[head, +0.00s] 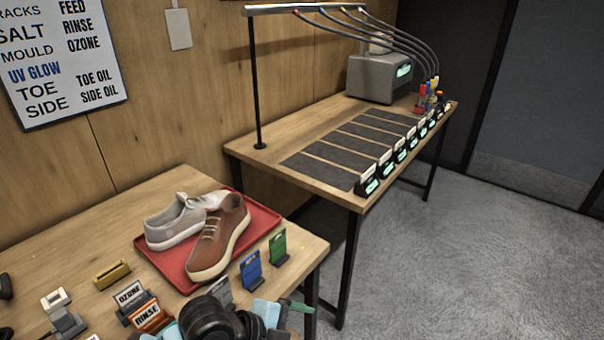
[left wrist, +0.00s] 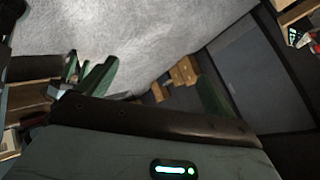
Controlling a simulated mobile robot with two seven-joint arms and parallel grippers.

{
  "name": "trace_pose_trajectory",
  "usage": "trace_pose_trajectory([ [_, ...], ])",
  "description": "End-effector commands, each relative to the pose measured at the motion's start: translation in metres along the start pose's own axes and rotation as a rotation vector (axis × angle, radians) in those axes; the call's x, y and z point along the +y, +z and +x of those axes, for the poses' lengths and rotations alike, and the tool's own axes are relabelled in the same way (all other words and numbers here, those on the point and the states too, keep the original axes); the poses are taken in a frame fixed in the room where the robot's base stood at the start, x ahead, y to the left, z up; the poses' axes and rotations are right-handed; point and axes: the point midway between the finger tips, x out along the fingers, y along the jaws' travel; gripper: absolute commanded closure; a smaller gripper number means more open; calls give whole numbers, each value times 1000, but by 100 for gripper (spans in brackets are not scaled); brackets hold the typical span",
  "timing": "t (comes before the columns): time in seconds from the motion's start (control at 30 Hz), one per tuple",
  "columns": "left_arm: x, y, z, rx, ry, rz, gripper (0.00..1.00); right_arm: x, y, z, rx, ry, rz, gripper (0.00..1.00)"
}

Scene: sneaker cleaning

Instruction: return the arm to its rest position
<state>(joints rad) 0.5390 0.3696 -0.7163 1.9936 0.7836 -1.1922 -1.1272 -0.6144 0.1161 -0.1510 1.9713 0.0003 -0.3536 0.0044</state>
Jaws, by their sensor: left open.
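My left gripper (left wrist: 152,82) is open and empty, with its two dark green fingers spread apart in the left wrist view. In the head view, black and pale blue parts of my arm (head: 212,318) fill the bottom edge, with a green finger-like tip beside them. They are in front of the near table's front edge, and most of the arm is out of frame. My right gripper does not show.
A grey and a brown sneaker (head: 218,238) rest on a red tray (head: 268,217). Blue (head: 251,270) and green (head: 278,247) card stands are close to my arm. The far table (head: 290,135) holds dark mats and a grey machine (head: 378,78). Floor (head: 450,240) at right is clear.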

Motion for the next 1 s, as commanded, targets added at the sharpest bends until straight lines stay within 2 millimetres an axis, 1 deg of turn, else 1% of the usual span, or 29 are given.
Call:
trace_pose_trajectory([
  [0.03, 12, 6, 8, 3, -35, -110, 8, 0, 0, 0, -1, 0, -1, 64],
  [0.17, 35, 26, 19, -8, -141, -376, 8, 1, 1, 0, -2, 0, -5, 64],
  [0.2, 43, 33, 21, -15, -174, -455, 8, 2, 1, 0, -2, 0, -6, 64],
  [0.27, 58, 44, 24, -26, -221, -573, 8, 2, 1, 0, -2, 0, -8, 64],
  [0.37, 87, 64, 25, -52, -299, -760, 8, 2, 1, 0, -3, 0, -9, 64],
  [0.47, 122, 84, 22, -87, -376, -935, 8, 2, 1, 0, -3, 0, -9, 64],
  [0.57, 162, 102, 15, -128, -452, -1096, 8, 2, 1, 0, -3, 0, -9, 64],
  [0.6, 179, 109, 11, -147, -482, -1154, 8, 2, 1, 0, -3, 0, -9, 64],
  [0.67, 206, 117, 4, -176, -526, -1236, 8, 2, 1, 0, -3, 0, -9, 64],
  [0.7, 223, 122, -2, -195, -555, -1285, 8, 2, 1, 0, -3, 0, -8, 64],
  [0.8, 263, 130, -17, -239, -614, -1382, 8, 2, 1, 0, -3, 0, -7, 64],
  [0.9, 293, 135, -30, -271, -658, -1446, 8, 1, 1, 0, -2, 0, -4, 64],
  [1.0, 310, 136, -38, -289, -684, -1480, 8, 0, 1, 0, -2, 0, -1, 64],
])
